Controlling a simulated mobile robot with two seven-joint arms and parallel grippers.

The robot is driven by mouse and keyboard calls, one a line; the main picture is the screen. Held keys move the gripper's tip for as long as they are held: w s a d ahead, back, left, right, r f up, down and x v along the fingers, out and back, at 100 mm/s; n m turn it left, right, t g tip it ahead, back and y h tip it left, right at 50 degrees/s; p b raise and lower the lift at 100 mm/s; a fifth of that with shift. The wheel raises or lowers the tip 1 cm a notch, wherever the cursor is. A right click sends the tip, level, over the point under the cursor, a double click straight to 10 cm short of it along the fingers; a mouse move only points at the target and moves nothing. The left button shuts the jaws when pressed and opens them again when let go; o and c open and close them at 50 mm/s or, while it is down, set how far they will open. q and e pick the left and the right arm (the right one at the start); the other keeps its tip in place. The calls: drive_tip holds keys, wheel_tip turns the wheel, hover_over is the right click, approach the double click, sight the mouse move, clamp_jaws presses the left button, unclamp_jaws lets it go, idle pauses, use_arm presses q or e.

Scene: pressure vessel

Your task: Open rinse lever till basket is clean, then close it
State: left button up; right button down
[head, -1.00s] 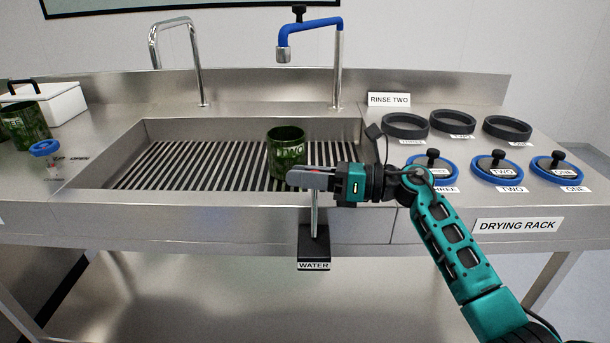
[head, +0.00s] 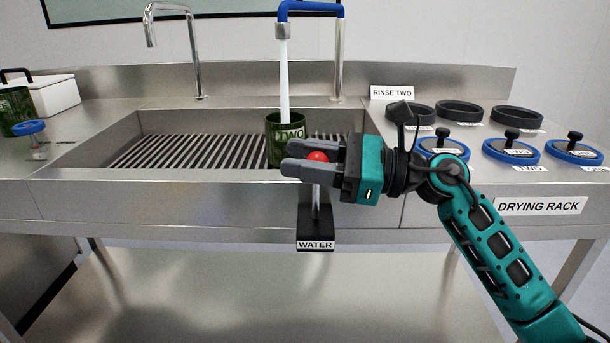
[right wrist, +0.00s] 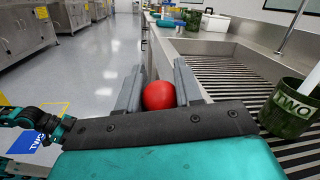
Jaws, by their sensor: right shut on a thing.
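The lever's red ball knob (head: 317,157) sits between the fingers of my right gripper (head: 302,158), which is shut on it. The knob also shows between the fingers in the right wrist view (right wrist: 159,95). The lever's post rises from a black block labelled WATER (head: 316,243) at the sink's front. Water runs from the blue tap (head: 284,30) into the green basket marked TWO (head: 286,125), upright on the sink grate. The basket's lower front is partly behind my fingers; its inside is hidden. Part of my left arm shows at the right wrist view's left edge; its fingers cannot be made out.
The sink's slatted grate (head: 190,150) is clear left of the basket. A second tap (head: 195,60) stands behind it. Black rings and blue-rimmed lids (head: 512,150) lie on the drying rack at right. Another green basket (head: 14,112) and a white box (head: 55,95) are at left.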

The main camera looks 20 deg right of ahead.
use_arm(q)
drive_tip(key=shift+w+d+f+b, duration=0.15)
drive_tip(key=shift+w+d+b, duration=0.1)
drive_tip(key=shift+d+b, duration=0.5)
use_arm(e)
drive_tip(key=shift+s+a+f, duration=0.15)
drive_tip(key=shift+s, duration=0.4)
drive_tip(key=shift+s+a+f, duration=0.2)
drive_tip(key=shift+s, duration=0.3)
drive_tip(key=shift+s+a+f, duration=0.15)
drive_tip(key=shift+s, duration=0.4)
use_arm(q)
drive_tip(key=shift+a, duration=0.1)
use_arm(e)
drive_tip(key=c, duration=0.8)
unclamp_jaws()
drive_tip(key=shift+s, duration=0.1)
use_arm(q)
drive_tip(key=shift+a, duration=0.1)
drive_tip(key=shift+f, duration=0.1)
use_arm(e)
drive_tip(key=shift+d, duration=0.15)
